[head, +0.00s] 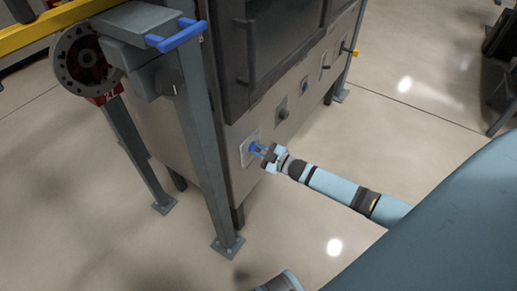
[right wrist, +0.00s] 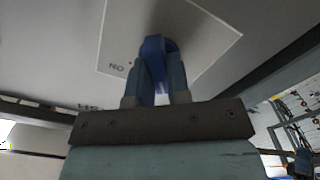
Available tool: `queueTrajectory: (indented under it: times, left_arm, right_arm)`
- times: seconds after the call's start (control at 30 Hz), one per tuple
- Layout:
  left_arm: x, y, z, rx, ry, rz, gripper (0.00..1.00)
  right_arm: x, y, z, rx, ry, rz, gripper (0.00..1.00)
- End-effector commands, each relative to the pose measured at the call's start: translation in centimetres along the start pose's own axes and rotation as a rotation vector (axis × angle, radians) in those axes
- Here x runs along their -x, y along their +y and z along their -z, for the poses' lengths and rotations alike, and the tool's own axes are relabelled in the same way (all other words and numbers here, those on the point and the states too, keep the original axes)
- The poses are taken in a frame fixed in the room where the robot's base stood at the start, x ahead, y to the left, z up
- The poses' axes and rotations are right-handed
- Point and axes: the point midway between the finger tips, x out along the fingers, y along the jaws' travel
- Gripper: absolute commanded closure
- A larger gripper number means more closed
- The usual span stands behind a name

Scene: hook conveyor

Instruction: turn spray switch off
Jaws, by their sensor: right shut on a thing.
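The spray switch is a blue knob (right wrist: 154,48) on a pale plate (right wrist: 205,38) fixed to the grey cabinet's side. In the head view the plate (head: 244,150) shows at the cabinet's lower front. My right gripper (head: 258,149) reaches it from the right. In the right wrist view its two fingers (right wrist: 160,75) are shut on the blue knob, one on each side. Some lettering shows on the plate, partly hidden by the knob and fingers. My left gripper is not in view; a bit of pale blue arm shows at the bottom edge.
The grey cabinet (head: 190,130) carries several other knobs, such as a dark one (head: 283,114) and a blue one (head: 305,85). A steel stand leg (head: 205,150) rises left of the switch. A blue handle (head: 177,36) and a round drum (head: 84,60) sit upper left. Open floor lies right.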

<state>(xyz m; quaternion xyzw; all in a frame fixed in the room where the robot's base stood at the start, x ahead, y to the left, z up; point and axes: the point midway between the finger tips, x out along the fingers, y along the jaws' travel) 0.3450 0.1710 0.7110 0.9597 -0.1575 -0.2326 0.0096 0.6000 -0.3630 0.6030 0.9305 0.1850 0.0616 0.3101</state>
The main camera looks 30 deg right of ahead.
Motion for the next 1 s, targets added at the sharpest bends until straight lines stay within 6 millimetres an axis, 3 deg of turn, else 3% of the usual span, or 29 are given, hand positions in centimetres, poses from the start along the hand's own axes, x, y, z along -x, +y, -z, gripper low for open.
queueTrajectory:
  times: [0.3, 0.87, 0.9, 1.0]
  left_arm:
    - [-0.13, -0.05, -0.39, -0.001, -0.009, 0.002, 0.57]
    - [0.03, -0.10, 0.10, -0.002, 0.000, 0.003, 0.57]
    - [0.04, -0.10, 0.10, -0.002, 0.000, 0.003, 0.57]
    - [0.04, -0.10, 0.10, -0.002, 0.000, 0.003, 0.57]
  right_arm:
    - [0.03, -0.12, -0.01, 0.129, 0.000, 0.001, 1.00]
    - [0.04, -0.11, -0.03, 0.160, 0.000, 0.001, 1.00]
    - [0.04, -0.11, -0.03, 0.160, 0.000, 0.001, 0.78]
    - [0.03, -0.10, -0.03, 0.159, 0.000, 0.001, 0.57]
